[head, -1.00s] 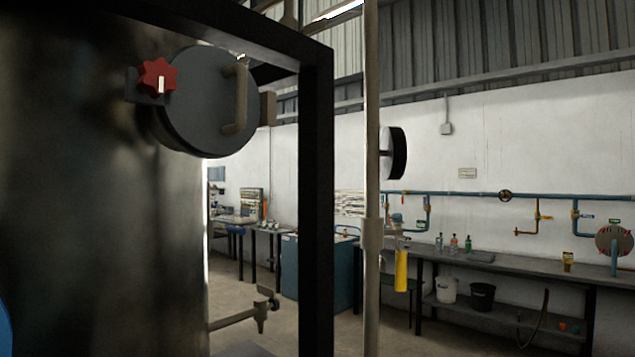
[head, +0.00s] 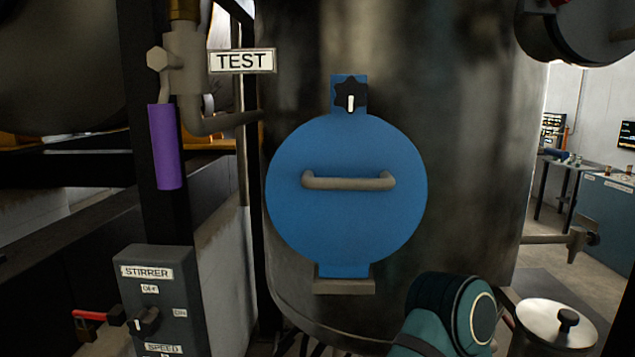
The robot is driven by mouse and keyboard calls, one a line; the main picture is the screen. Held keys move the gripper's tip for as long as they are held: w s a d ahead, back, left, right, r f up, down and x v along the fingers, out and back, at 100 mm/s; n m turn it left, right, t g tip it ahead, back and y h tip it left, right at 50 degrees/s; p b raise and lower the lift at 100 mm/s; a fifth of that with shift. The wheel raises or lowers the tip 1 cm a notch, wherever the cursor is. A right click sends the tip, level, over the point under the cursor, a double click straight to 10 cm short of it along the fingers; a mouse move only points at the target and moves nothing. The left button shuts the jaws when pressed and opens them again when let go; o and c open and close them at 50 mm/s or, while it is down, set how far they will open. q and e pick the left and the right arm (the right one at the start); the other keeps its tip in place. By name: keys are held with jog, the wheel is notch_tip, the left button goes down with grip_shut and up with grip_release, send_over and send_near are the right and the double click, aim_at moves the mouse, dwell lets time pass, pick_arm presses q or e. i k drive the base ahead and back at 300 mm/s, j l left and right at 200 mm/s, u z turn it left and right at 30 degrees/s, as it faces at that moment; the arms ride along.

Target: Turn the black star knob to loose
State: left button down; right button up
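The black star knob (head: 350,94) sits at the top of a round blue hatch cover (head: 346,225) on the dark metal vessel. A white mark on the knob points straight down. The hatch has a horizontal grey handle (head: 348,181) across its upper half and a grey bracket (head: 344,286) below it. A teal and dark link of my arm shows at the bottom right of the head view, below the hatch and well apart from the knob. Neither of my grippers is in the head view.
A TEST sign (head: 241,61), grey valve piping and a purple sleeve (head: 165,146) are left of the hatch. A STIRRER control box (head: 158,295) stands at lower left. A lidded metal pot (head: 556,330) is at lower right. A spigot (head: 577,239) sticks out right.

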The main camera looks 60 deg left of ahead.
aim_at(351, 94)
jog(key=k+j+u, duration=0.2)
jog(key=k, duration=0.7)
jog(key=l+u, duration=0.1)
jog(key=u, duration=1.4)
jog(key=l+u, duration=0.3)
jog(key=l, duration=0.75)
jog(key=i+l, duration=0.1)
jog(key=l, duration=0.2)
